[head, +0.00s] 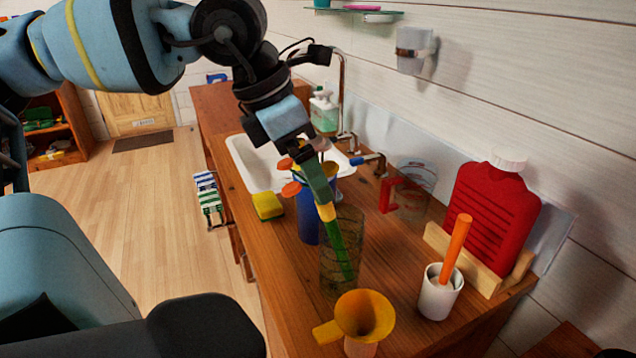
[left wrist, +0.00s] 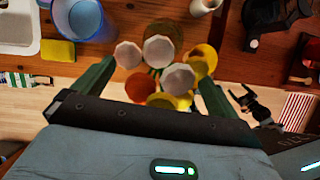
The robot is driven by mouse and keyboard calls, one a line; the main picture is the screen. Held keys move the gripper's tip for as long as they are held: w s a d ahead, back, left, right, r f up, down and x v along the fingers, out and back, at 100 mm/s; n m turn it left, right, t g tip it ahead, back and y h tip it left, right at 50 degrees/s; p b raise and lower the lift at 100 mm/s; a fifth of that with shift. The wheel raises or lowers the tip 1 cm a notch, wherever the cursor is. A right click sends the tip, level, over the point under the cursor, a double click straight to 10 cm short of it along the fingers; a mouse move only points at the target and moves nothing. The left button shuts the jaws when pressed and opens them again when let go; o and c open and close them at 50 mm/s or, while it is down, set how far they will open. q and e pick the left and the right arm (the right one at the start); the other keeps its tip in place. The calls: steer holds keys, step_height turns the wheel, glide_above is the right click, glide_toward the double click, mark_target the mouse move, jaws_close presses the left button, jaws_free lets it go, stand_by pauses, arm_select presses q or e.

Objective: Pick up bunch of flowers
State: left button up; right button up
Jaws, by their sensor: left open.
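The bunch of flowers, with orange and yellow blooms (head: 290,188) and green stems (head: 343,250), stands tilted in a clear vase (head: 341,268) on the wooden counter. My left gripper (head: 318,185) comes down from above at the blooms and partly hides them in the head view. In the left wrist view the white, yellow and orange flower heads (left wrist: 158,50) lie between the two spread fingers of my left gripper (left wrist: 156,75). The gripper is open. I cannot tell whether either finger touches the flowers. My right gripper is not in view.
A blue cup (head: 308,225) stands close behind the vase, with a yellow sponge (head: 267,206) to its left. A yellow funnel (head: 361,318), white cup (head: 439,293) and red bottle (head: 492,215) stand nearby. The sink (head: 250,165) is farther back. The floor at left is open.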

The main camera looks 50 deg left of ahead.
arm_select(q)
steer(key=shift+x, duration=1.2)
steer(key=c, duration=1)
steer(key=shift+r, duration=0.1)
step_height(320, 180, up, 18)
steer(key=shift+f+p, duration=0.1)
steer(key=shift+p, duration=0.35)
steer(key=shift+a, duration=0.1)
